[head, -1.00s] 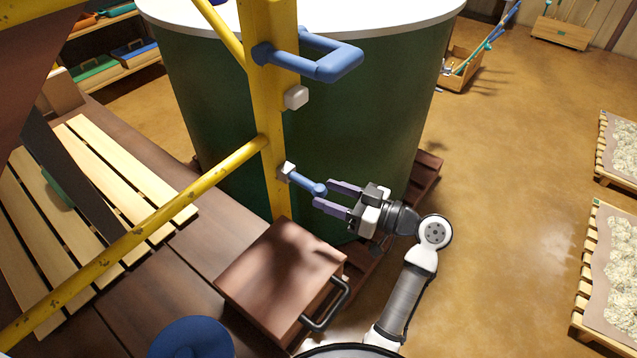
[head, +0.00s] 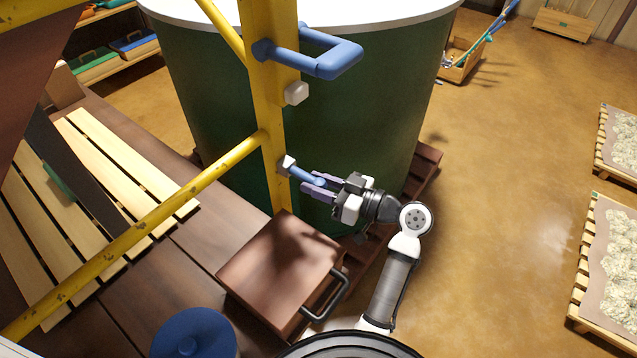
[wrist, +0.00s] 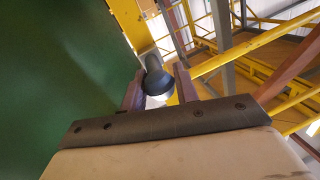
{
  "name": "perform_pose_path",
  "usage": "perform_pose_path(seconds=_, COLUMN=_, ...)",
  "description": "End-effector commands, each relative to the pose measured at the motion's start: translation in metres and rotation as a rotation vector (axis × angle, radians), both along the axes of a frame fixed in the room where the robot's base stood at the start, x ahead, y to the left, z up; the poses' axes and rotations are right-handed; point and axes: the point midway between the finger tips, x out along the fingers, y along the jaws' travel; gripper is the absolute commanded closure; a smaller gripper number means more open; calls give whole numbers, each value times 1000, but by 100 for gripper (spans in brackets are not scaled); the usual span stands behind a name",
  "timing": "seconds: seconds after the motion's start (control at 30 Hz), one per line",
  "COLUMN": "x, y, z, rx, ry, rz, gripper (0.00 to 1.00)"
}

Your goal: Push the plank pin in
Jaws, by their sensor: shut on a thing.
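The plank pin (head: 306,175) is a blue rod sticking out of a pale block (head: 287,164) on the yellow post (head: 272,110). My gripper (head: 313,185) is shut on its outer end, with a purple finger on either side. In the wrist view the pin's dark rounded end (wrist: 157,82) sits between the fingers of my gripper (wrist: 157,90). How deep the pin sits in the block is hidden.
A large green tank (head: 345,110) stands behind the post. A brown box with a dark handle (head: 280,265) lies just below my gripper. A blue bent handle (head: 335,62) juts from the post above. Open floor (head: 500,180) lies to the right.

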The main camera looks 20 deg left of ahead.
Motion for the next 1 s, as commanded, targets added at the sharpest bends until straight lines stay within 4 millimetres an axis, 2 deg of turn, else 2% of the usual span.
perform_pose_path(seconds=0.17, x=1, y=2, z=-1, rx=0, ry=-1, rz=1, gripper=100)
perform_pose_path(seconds=0.43, x=12, y=31, z=-2, rx=1, ry=-3, rz=3, gripper=100)
perform_pose_path(seconds=0.7, x=14, y=32, z=2, rx=3, ry=-2, rz=-1, gripper=100)
perform_pose_path(seconds=0.73, x=14, y=32, z=2, rx=3, ry=-2, rz=-2, gripper=66)
perform_pose_path(seconds=0.87, x=13, y=32, z=1, rx=2, ry=-1, rz=0, gripper=49)
perform_pose_path(seconds=1.0, x=13, y=32, z=1, rx=1, ry=-1, rz=0, gripper=48)
